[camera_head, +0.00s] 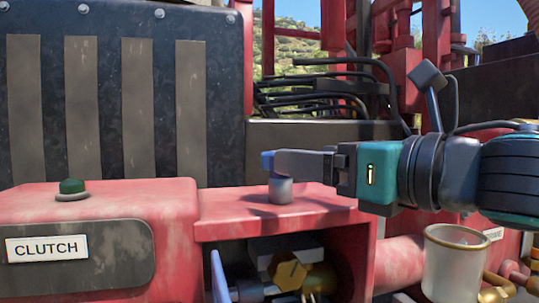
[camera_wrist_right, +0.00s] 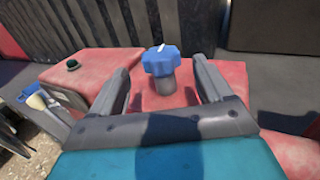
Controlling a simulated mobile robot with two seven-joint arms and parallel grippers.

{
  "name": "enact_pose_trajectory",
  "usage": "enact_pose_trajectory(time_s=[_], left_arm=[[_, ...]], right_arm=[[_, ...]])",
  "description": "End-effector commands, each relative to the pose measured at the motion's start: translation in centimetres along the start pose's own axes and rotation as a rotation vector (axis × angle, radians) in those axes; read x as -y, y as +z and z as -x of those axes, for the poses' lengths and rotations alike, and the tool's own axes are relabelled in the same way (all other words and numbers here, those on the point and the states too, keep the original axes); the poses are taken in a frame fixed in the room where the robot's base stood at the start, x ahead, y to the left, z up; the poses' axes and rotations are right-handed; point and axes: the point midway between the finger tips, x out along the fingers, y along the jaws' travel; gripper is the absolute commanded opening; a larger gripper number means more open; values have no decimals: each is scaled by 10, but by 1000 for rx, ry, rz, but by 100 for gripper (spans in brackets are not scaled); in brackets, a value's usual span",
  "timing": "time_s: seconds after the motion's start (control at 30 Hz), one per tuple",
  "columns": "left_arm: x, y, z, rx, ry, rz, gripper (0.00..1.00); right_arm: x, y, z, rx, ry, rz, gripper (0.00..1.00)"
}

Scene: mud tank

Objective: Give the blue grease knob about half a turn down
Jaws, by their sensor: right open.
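The blue grease knob (camera_wrist_right: 161,61) has a lobed rim and a white mark on top. It sits on a short grey stem (camera_head: 280,190) on the red housing. In the head view only a bit of its blue (camera_head: 267,160) shows past my right gripper (camera_head: 295,162), which reaches in from the right at knob height. In the right wrist view my right gripper (camera_wrist_right: 162,75) is open, with one finger on each side of the knob and a visible gap at both sides. My left gripper is not in view.
A green button (camera_head: 72,187) stands on the red housing above a CLUTCH label (camera_head: 46,248). A whitish cup (camera_head: 457,262) is below my right arm. Black hoses (camera_head: 325,90) and a ribbed dark panel (camera_head: 70,100) stand behind. A brass fitting (camera_head: 290,270) is in the recess below.

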Motion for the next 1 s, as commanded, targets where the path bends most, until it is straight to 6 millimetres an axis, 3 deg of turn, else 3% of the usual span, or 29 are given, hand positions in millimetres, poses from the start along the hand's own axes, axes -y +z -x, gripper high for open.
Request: enact_pose_trajectory(time_s=[0.2, 0.43, 0.87, 1.0], left_arm=[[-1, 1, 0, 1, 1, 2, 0], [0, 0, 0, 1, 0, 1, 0], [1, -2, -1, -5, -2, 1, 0], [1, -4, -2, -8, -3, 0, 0]], right_arm=[[-1, -1, -44, -3, 1, -1, 79], [0, -1, -75, -2, 0, -2, 79], [0, -1, -85, -1, 0, -1, 79], [0, -1, -85, -1, 0, -1, 66]])
